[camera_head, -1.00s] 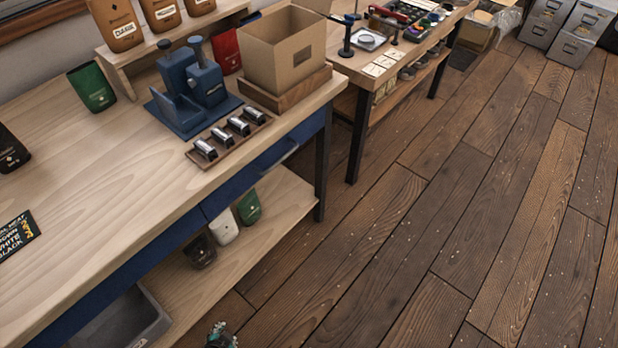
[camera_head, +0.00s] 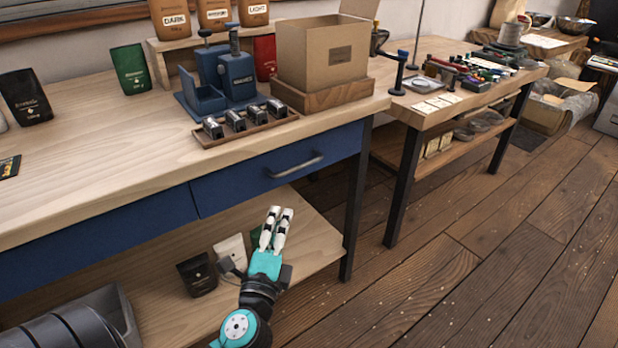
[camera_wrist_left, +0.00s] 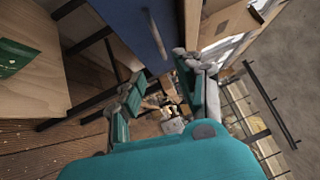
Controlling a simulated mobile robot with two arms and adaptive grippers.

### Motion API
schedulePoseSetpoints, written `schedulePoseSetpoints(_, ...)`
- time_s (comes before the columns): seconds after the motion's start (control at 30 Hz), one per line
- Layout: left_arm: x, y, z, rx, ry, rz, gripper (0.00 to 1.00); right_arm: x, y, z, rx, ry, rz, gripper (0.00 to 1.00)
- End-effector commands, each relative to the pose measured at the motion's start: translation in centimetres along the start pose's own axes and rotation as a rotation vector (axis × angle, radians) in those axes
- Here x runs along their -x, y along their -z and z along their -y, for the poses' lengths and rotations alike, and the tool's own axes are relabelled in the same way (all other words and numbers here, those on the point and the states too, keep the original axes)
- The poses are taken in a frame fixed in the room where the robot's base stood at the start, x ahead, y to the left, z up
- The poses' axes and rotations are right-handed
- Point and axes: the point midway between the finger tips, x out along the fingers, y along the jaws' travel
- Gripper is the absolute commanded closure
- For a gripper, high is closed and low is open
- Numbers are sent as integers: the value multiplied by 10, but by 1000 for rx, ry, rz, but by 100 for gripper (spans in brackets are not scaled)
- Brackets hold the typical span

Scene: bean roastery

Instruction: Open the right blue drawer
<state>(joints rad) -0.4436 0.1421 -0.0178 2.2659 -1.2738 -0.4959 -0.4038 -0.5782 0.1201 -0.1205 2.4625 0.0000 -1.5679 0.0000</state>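The right blue drawer (camera_head: 240,183) is shut under the wooden worktop, with a grey bar handle (camera_head: 296,165) on its front. In the left wrist view the blue drawer front (camera_wrist_left: 125,28) and its handle (camera_wrist_left: 155,35) show at the top. My left gripper (camera_head: 278,212) is teal with pale fingertips, below and in front of the drawer, pointing up toward the handle. In the wrist view the left gripper's fingers (camera_wrist_left: 162,78) are spread apart with nothing held between them. The handle lies beyond the fingertips, apart from them. My right gripper is not in view.
A left blue drawer (camera_head: 100,245) sits beside it. A lower shelf (camera_head: 315,240) holds small bags, close to my left gripper. A dark table leg (camera_head: 355,205) stands right of the drawer. On top are a cardboard box (camera_head: 325,55) and a tray (camera_head: 245,131).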

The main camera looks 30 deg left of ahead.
Motion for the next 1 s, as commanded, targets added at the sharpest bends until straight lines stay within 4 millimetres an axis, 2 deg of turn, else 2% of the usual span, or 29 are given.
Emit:
schedulePoseSetpoints(0.13, -27, -1, 5, -2, 3, 1, 66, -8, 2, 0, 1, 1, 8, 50)
schedulePoseSetpoints(0.4, -86, -1, 3, -1, 2, 0, 66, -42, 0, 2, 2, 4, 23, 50)
schedulePoseSetpoints(0.6, -128, 0, 1, 1, 0, 0, 66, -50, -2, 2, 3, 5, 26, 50)
schedulePoseSetpoints(0.8, -155, 0, 0, 1, -1, -1, 66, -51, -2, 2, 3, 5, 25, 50)
schedulePoseSetpoints(1.0, -166, 0, 0, 2, -3, -1, 66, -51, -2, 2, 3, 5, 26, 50)
